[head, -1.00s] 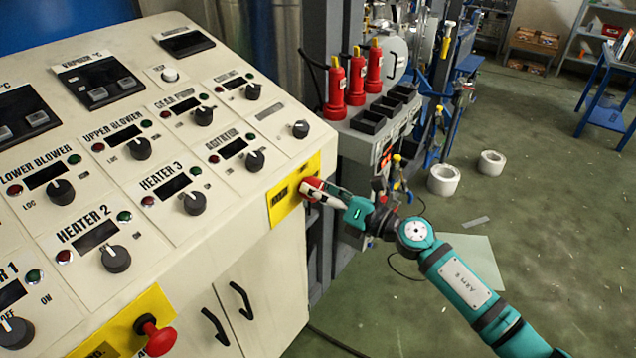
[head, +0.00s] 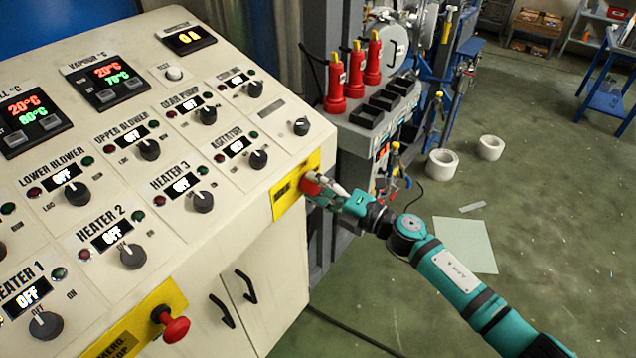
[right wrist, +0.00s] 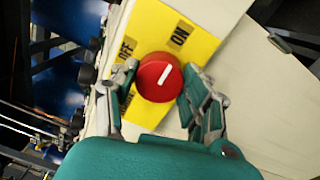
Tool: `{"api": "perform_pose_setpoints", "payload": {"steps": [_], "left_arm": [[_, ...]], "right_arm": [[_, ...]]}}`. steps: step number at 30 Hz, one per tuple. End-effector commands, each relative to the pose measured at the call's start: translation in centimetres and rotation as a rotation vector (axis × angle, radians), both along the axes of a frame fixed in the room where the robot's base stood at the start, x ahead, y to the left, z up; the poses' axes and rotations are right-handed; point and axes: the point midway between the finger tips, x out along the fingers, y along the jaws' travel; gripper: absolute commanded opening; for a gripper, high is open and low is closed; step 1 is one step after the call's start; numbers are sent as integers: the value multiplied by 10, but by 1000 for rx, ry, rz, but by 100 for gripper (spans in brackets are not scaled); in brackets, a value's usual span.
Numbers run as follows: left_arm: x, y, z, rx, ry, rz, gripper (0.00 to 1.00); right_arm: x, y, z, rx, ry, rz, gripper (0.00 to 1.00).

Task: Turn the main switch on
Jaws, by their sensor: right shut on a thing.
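The main switch is a red round knob (head: 311,184) on a yellow plate (head: 290,197) at the right end of the control panel's front. In the right wrist view the knob (right wrist: 159,77) has a white line that points up and right, towards the word ON; OFF is on the left of the yellow plate (right wrist: 150,30). My right gripper (head: 322,188) is shut on the knob, with one finger on each side of it in the right wrist view (right wrist: 158,90). My left gripper is not in view.
The control panel (head: 235,150) has lit displays, several reading OFF, above black knobs. A red mushroom button (head: 172,324) sits on a yellow plate at the lower front.

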Motion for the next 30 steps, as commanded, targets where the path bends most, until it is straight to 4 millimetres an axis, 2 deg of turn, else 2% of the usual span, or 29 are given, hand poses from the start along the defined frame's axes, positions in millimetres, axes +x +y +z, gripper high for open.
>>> {"api": "perform_pose_setpoints", "payload": {"steps": [16, 17, 21, 22, 30], "left_arm": [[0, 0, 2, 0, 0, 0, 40], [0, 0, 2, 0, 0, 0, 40], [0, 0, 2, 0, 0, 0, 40], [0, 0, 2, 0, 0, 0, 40], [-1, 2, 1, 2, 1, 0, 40]], "right_arm": [[0, -1, -1, 14, 22, -2, 15], [0, -1, -1, 14, 22, -2, 50], [0, 0, -1, 14, 21, -1, 68], [0, 0, -1, 14, 21, -1, 71], [0, -1, 0, 13, 19, -1, 71]]}}
